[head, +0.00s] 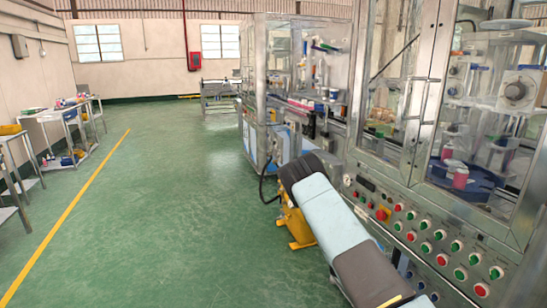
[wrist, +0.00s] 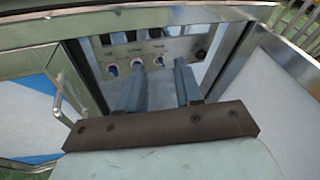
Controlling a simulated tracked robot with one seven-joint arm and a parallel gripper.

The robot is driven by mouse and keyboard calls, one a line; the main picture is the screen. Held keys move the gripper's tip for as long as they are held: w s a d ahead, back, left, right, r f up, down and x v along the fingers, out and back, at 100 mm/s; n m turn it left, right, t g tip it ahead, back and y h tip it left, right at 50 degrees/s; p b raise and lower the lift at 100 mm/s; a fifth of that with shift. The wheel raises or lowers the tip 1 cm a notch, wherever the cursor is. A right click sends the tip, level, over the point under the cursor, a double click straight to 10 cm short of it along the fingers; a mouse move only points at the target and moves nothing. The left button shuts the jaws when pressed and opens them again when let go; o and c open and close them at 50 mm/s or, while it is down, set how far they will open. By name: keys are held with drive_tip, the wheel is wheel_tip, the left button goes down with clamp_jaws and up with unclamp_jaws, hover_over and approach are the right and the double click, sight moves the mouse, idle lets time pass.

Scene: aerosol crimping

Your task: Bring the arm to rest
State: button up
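My gripper (wrist: 162,68) shows in the wrist view as two blue-grey fingers reaching out past a brown bar. The fingers stand apart with nothing between them, so it is open and empty. It points toward a metal panel with several knobs (wrist: 136,62); I cannot tell the distance to it. In the head view my arm, pale blue with dark ends, stretches from the lower right toward the machine's side. The gripper itself cannot be made out there.
A glazed machine (head: 415,90) with a panel of red and green buttons (head: 440,240) stands close on the right. A metal door handle (wrist: 66,96) is left of the fingers. Tables (head: 65,118) line the left wall. The green floor (head: 170,210) is clear in the middle.

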drive_tip(key=s+a+r+m+y, duration=0.3)
drive_tip(key=s+r+m, duration=0.15)
drive_tip(key=r, duration=0.65)
drive_tip(key=s+a+r+m+g+y, duration=0.1)
drive_tip(key=s+a+r+m+y, duration=0.3)
drive_tip(key=r, duration=0.6)
drive_tip(key=s+a+r+m+y, duration=0.3)
drive_tip(key=r+m, duration=0.2)
drive_tip(key=r, duration=0.6)
drive_tip(key=s+a+r+m+t+y, duration=0.2)
drive_tip(key=s+a+r, duration=0.3)
drive_tip(key=s+r, duration=0.3)
drive_tip(key=s+a+r+m+t+y, duration=0.3)
drive_tip(key=s+r, duration=0.5)
drive_tip(key=s, duration=0.6)
drive_tip(key=a+m+t, duration=0.1)
drive_tip(key=a+m, duration=0.1)
drive_tip(key=shift+s+a+r+t+y, duration=0.3)
drive_tip(key=shift+a+r+t, duration=0.05)
drive_tip(key=shift+a+t, duration=0.05)
drive_tip(key=shift+s, duration=0.15)
